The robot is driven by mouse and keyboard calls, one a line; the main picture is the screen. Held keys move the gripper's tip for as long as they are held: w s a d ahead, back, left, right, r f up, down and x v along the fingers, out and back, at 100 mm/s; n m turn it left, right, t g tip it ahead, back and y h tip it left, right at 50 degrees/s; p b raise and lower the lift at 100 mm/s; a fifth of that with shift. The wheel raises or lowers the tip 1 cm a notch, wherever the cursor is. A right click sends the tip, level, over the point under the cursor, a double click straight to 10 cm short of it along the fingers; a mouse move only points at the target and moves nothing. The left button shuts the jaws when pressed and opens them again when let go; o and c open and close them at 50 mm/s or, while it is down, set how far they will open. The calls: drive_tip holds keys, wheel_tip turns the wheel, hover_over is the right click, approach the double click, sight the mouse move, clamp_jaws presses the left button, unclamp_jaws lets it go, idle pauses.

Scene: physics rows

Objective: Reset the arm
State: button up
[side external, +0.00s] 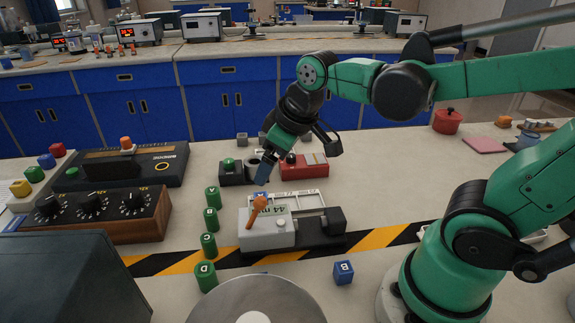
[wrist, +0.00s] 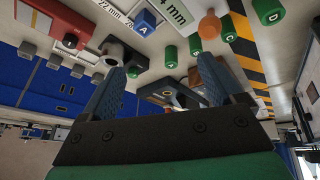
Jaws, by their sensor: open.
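My gripper (side external: 264,172) hangs from my green and black arm above the work table, pointing down, with its blue fingertips over the back of a grey and black device (side external: 268,236) with an orange lever (side external: 257,210). In the wrist view the two blue fingers of my gripper (wrist: 163,72) are spread apart with nothing held between them. A blue cube marked A (wrist: 144,22) shows beyond the fingers in that view. The surface directly under the fingertips is partly hidden in the side view.
Several green lettered cylinders (side external: 209,245) stand left of the device. A blue cube marked B (side external: 343,272) sits at its front right. A red box (side external: 304,166) stands behind it, and a knob box (side external: 100,217) lies left. A red pot (side external: 447,121) is at the far right.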

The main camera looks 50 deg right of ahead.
drive_tip(key=s+m+t, duration=0.1)
drive_tip(key=s+a+m+t, duration=0.1)
drive_tip(key=shift+s+f+m, duration=0.15)
drive_tip(key=shift+s+m, duration=0.05)
drive_tip(key=shift+m, duration=0.1)
